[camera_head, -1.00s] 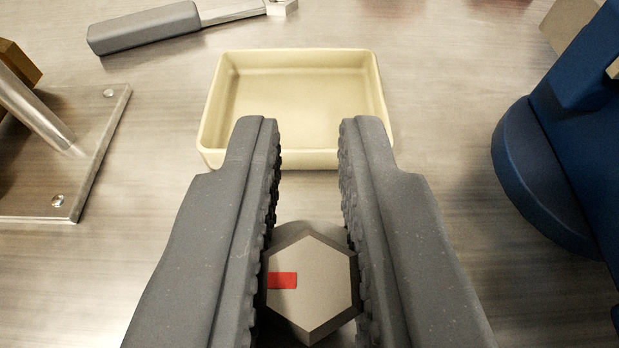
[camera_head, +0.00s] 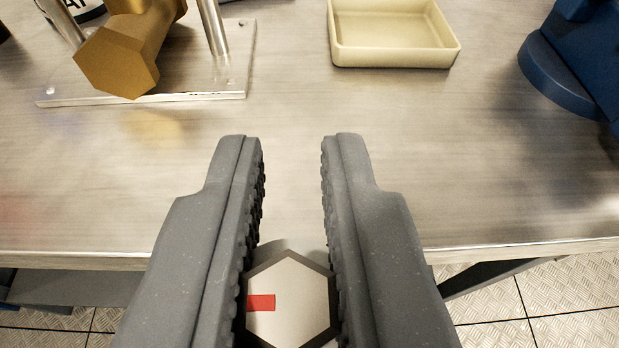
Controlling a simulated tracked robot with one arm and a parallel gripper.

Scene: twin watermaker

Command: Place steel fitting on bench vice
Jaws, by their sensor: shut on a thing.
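The steel fitting (camera_head: 295,300) is a hexagonal steel piece with a small red mark on its face. My gripper (camera_head: 292,140) is shut on it, with the fitting between the ribbed pads close to the camera. The fitting is held over the front edge of the bench. At the upper right a blue body (camera_head: 575,65) with a round base stands on the bench. It looks like the bench vice, and only part of it shows; its jaws are out of view.
An empty cream tray (camera_head: 395,50) lies at the back of the steel bench (camera_head: 430,150). A brass hexagonal piece (camera_head: 115,60) rests on a stand with a metal plate (camera_head: 190,92) at upper left. The bench middle is clear. Its front edge and tiled floor show below.

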